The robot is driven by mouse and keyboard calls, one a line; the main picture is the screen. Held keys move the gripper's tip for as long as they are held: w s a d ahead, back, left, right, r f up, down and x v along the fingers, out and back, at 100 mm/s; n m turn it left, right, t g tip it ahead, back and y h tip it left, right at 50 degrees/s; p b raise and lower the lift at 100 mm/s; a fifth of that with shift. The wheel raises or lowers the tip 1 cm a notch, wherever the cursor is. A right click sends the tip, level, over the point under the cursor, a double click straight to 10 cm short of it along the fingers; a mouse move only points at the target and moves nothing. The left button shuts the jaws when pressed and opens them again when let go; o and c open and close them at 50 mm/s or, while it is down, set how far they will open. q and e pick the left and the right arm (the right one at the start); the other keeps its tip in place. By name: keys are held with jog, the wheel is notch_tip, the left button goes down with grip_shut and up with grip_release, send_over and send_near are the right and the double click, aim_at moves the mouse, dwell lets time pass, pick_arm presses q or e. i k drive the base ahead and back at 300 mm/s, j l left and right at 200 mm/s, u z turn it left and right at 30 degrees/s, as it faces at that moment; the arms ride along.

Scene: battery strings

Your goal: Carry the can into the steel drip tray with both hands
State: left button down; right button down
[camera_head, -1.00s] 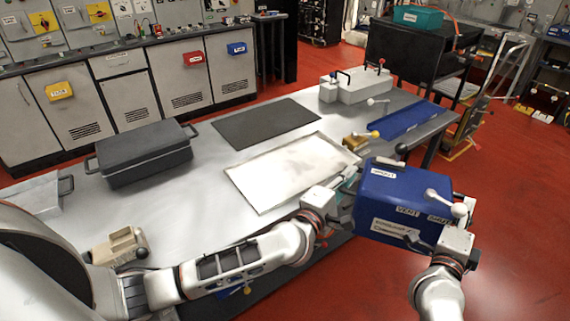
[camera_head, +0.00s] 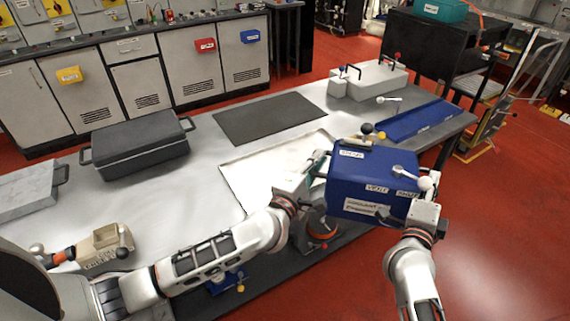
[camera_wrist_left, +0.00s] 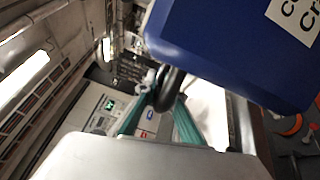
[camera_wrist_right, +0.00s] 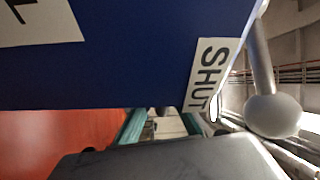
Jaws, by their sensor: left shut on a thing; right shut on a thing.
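The can is a blue box (camera_head: 372,180) with white labels, held up between my two grippers at the table's front edge. My left gripper (camera_head: 318,165) is at its left side; in the left wrist view its teal fingers (camera_wrist_left: 160,108) are shut on a dark handle of the can (camera_wrist_left: 225,50). My right gripper (camera_head: 432,190) is at its right side; the right wrist view shows the can's blue wall (camera_wrist_right: 110,70) close above the teal fingers, and the grip itself is mostly hidden. The steel drip tray (camera_head: 235,178) lies flat on the table, left of and behind the can, partly covered by it.
A dark mat (camera_head: 270,118) lies behind the tray. A dark grey lidded case (camera_head: 140,150) stands at left. A grey block with clamps (camera_head: 372,80) and a blue channel (camera_head: 425,120) are at back right.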

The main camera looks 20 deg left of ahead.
aim_at(291, 166)
jog(key=i+l+u, duration=0.4)
jog(key=l+u, duration=0.2)
jog(key=i+l+u, duration=0.15)
jog(key=l+u, duration=0.2)
jog(key=i+l+u, duration=0.1)
jog(key=l+u, duration=0.5)
jog(key=i+l, duration=0.05)
jog(key=l, duration=0.05)
